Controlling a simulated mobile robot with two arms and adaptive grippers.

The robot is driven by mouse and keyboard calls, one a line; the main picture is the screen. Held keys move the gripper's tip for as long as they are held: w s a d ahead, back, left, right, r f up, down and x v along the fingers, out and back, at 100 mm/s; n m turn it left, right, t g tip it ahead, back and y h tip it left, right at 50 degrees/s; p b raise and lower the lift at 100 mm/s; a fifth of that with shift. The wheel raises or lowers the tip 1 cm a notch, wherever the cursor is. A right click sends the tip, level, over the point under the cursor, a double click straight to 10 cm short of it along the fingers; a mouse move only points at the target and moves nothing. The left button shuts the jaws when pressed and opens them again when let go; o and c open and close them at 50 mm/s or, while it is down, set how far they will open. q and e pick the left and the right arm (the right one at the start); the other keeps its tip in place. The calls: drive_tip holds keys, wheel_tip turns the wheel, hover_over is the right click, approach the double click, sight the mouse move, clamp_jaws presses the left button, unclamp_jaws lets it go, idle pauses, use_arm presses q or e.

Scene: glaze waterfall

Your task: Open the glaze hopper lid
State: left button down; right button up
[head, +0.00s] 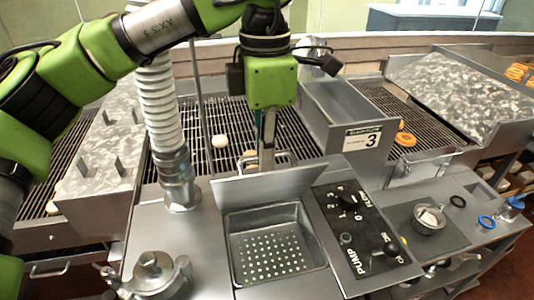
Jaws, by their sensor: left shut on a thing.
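The glaze hopper (316,262) is a square metal opening with a perforated tray inside, in the lower middle of the head view. Its grey metal lid (245,190) stands raised along the hopper's back edge, and the tray shows uncovered. A bar handle (287,155) sits at the lid's top. My left gripper (267,160) reaches down from above and is shut on the handle. Its fingertips are partly hidden by the lid. My right gripper is not in view.
A black control panel (352,235) marked PUMP and FLOW lies right of the hopper. A ribbed white hose (160,110) rises at left. A metal pump-like fitting (155,273) stands at front left. Behind, a wire conveyor (290,128) carries a pale round piece (219,141).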

use_arm(q)
drive_tip(key=w+a+p, duration=0.3)
drive_tip(key=w+p, duration=0.2)
drive_tip(key=w, duration=0.3)
drive_tip(key=shift+w+p, duration=0.3)
idle(1.1)
drive_tip(key=c, duration=2)
unclamp_jaws()
